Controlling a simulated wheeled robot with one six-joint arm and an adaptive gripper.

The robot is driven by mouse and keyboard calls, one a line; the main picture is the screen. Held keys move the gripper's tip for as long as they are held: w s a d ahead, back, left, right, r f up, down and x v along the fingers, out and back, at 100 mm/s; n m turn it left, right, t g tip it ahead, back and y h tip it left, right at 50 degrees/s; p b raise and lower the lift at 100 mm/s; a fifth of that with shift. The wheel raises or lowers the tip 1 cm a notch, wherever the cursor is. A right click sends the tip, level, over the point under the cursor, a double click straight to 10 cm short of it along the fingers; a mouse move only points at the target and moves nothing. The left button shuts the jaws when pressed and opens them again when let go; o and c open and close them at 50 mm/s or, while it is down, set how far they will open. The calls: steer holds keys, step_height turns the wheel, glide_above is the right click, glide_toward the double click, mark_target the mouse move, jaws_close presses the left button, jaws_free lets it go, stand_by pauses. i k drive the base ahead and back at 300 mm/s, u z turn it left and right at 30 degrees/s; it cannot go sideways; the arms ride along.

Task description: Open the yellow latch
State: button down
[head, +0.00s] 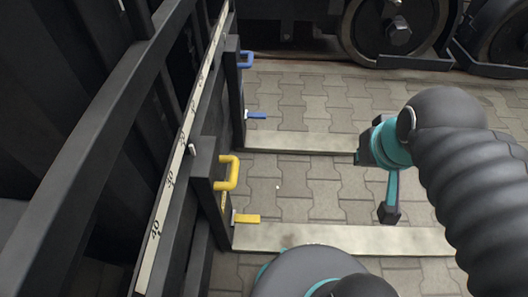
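A yellow loop-shaped handle (230,173) sticks out to the right from a dark upright post at the left. Below it, a small flat yellow lever (247,219) points right from the same post, low down near a pale floor strip. I cannot tell which of the two yellow parts is the latch. My gripper (388,205) is at the right, at the end of my dark arm, with a teal finger and dark tip pointing down. It is well to the right of both yellow parts and touches neither. Its finger opening is not clear from this angle.
A matching blue handle (246,60) and blue lever (257,115) are on a post farther back. A numbered white scale (175,165) runs along the dark frame at left. Dark wheels (398,32) stand at the back. Paving (300,185) between posts and gripper is clear.

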mark_target(235, 219)
steer(key=k, duration=0.5)
steer(key=u, duration=1.8)
steer(key=k, duration=0.85)
steer(key=z, duration=0.7)
steer(key=i, duration=0.5)
steer(key=u, duration=0.2)
steer(key=k, duration=0.7)
steer(key=z, duration=0.6)
steer(key=i, duration=0.5)
